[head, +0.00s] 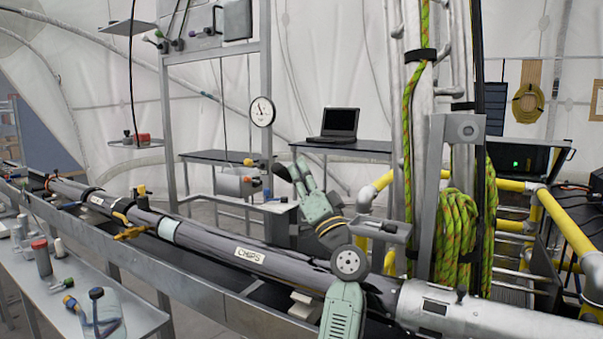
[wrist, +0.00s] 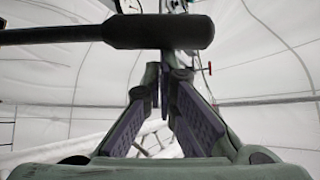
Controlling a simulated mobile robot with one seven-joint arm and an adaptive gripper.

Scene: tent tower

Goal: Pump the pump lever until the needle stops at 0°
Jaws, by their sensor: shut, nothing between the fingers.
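A round white gauge (head: 262,111) hangs on the grey metal frame, left of centre in the head view. Its thin dark needle is too small to read in degrees. Below it a grey pump-like box (head: 238,183) with orange and dark knobs is fixed to the frame. My gripper (head: 299,172) is shut and empty, to the right of the box. A dark rounded grip (head: 282,172), which looks like the pump lever's end, is beside the fingertips. In the wrist view a thick dark bar (wrist: 110,31) crosses just beyond my gripper (wrist: 160,75); contact cannot be told.
A long grey tube (head: 205,240) marked "CHIPS" lies on a rail across the front. A laptop (head: 338,125) stands on a table behind. Green rope (head: 455,235) and yellow pipes (head: 560,222) are at the right. A side bench (head: 125,300) holds small items at lower left.

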